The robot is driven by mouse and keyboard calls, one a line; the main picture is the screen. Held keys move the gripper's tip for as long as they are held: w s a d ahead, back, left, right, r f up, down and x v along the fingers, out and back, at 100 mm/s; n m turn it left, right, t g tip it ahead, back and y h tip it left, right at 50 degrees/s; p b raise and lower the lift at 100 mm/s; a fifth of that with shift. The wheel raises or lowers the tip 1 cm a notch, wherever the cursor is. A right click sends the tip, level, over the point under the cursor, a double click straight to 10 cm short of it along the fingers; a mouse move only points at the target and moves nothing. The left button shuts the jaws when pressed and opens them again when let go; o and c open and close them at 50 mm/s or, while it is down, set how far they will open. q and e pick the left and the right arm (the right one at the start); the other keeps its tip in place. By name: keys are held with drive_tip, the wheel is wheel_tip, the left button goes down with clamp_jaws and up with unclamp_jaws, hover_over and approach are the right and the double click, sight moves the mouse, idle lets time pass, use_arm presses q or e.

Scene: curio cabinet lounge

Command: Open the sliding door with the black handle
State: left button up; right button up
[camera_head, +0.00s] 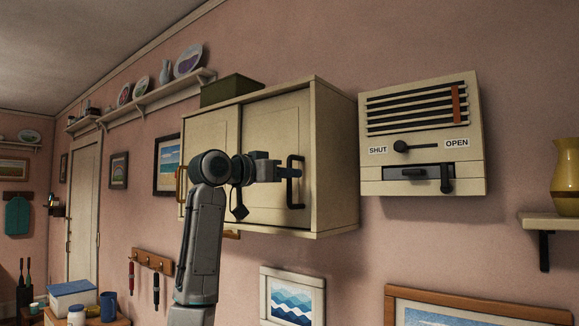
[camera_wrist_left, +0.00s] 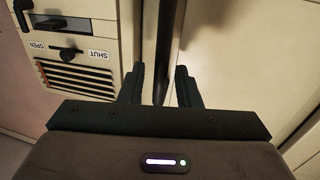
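A cream wall cabinet (camera_head: 335,160) has two sliding doors. The right door (camera_head: 275,118) carries a black vertical bar handle (camera_head: 299,182) near its right edge, and it covers the right half of the front. The left door (camera_head: 220,137) has a brown handle (camera_head: 181,186), partly behind my arm. My left gripper (camera_head: 281,170) is at the black handle. In the left wrist view, my left gripper (camera_wrist_left: 160,85) is open, with the black handle (camera_wrist_left: 164,45) showing in the gap between its fingers; neither finger clearly touches it. My right gripper is not in view.
A vent box (camera_head: 420,130) with SHUT and OPEN labels and a slider hangs right of the cabinet. A green box (camera_head: 230,90) sits on top of the cabinet. A dark diamond-shaped piece (camera_head: 239,208) shows below my wrist. A yellow jug (camera_head: 565,178) stands on a shelf far right.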

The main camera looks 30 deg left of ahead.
use_arm(q)
drive_tip(key=shift+w+d, duration=0.15)
drive_tip(key=shift+w, duration=0.5)
clamp_jaws()
